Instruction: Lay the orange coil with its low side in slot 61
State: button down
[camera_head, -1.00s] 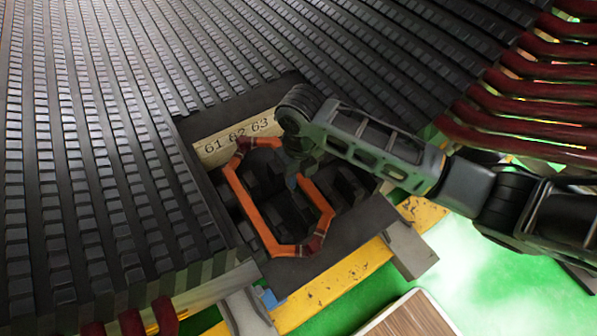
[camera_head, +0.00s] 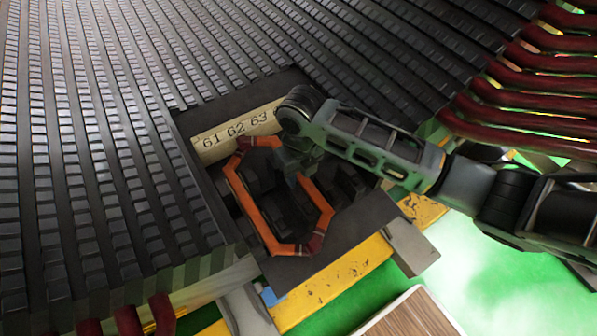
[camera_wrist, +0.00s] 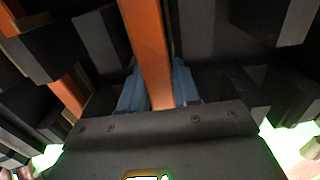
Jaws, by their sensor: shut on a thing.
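The orange coil (camera_head: 252,205) is a long six-sided loop with dark red bands at its ends. In the head view it lies over the dark slotted opening below the label strip (camera_head: 238,132), which reads 61, 62 and 63. Its left side runs down from below 61; whether it sits inside a slot I cannot tell. My gripper (camera_wrist: 159,88) is shut on the coil's right side, with blue fingers on both sides of the orange bar in the wrist view. In the head view my arm hides the top right of the coil and part of the label strip.
Dark toothed stator walls (camera_head: 90,150) surround the opening on the left and above. Dark red coil ends (camera_head: 530,88) stand at the upper right. A yellow beam (camera_head: 335,283) runs below the opening, and a wooden board (camera_head: 412,315) lies at the bottom.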

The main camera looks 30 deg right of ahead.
jog(key=shift+s+f, duration=0.15)
jog(key=shift+f, duration=0.25)
jog(key=c, duration=1.2)
grip_release()
jog(key=o, duration=0.5)
jog(key=shift+r, duration=0.1)
jog(key=shift+c, duration=0.2)
jog(key=shift+r+p, duration=0.35)
jog(key=shift+r, duration=0.05)
jog(key=shift+r+p, duration=0.3)
jog(key=shift+r, duration=0.2)
notch_tip(320, 180, up, 7)
jog(key=p, duration=0.6)
jog(key=shift+r+p, duration=0.2)
jog(key=shift+p, duration=0.2)
